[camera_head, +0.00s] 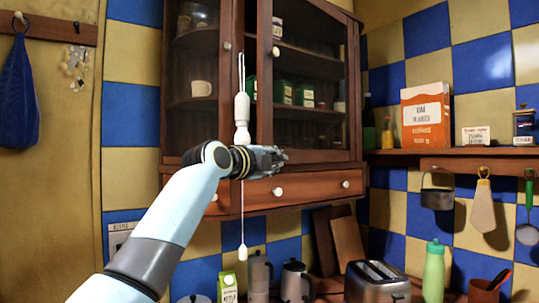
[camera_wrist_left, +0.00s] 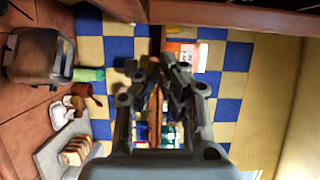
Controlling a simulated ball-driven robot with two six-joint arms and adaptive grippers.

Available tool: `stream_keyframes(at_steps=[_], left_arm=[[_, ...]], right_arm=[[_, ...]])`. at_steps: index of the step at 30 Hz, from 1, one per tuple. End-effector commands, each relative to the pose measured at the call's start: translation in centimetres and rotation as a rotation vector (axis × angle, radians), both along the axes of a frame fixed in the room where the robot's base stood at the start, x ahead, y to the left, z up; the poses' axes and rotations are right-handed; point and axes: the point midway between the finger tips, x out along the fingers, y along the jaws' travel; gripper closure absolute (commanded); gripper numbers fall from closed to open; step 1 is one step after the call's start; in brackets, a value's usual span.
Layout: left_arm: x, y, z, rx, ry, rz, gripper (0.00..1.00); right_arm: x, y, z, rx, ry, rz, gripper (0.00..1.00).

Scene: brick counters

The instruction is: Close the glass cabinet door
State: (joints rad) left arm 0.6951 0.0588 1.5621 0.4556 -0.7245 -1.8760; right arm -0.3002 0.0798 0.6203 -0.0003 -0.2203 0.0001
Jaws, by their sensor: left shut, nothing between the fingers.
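The wooden cabinet has two glass-fronted doors in the head view. The right glass door (camera_head: 312,70) appears ajar, its knobbed left edge standing apart from the left glass door (camera_head: 196,70), with a dark gap and a green box between them. My left gripper (camera_head: 282,156) is in front of the cabinet's lower edge, below the right door, pointing right. Its fingers are shut and empty. They also show in the left wrist view (camera_wrist_left: 160,70). I cannot tell whether the gripper touches the cabinet. My right gripper is in neither view.
Drawers (camera_head: 280,190) sit under the doors. A white pull cord (camera_head: 242,105) hangs before the gap. A toaster (camera_head: 377,283) and green bottle (camera_head: 434,272) stand below. An orange box (camera_head: 426,115) is on the right shelf (camera_head: 460,152), with utensils hanging underneath.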

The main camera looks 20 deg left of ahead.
Motion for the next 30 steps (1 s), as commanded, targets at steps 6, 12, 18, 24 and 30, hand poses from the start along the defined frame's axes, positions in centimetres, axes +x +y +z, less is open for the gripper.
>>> stream_keyframes(at_steps=[6,12,18,24,30], left_arm=[[0.8,1.5,0.0,0.0,0.001,0.0,1.0],[0.9,1.7,0.0,-0.001,0.0,-0.001,1.0],[1.0,1.9,-0.1,0.0,0.0,0.0,1.0],[2.3,4.2,-0.7,0.003,-0.001,0.0,1.0],[3.0,5.6,-0.2,0.0,0.0,-0.001,1.0]], right_arm=[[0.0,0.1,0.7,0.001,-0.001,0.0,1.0],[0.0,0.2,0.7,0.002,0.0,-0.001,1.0],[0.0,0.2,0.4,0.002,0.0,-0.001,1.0],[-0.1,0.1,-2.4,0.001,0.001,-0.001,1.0],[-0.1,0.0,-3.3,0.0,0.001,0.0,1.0]])
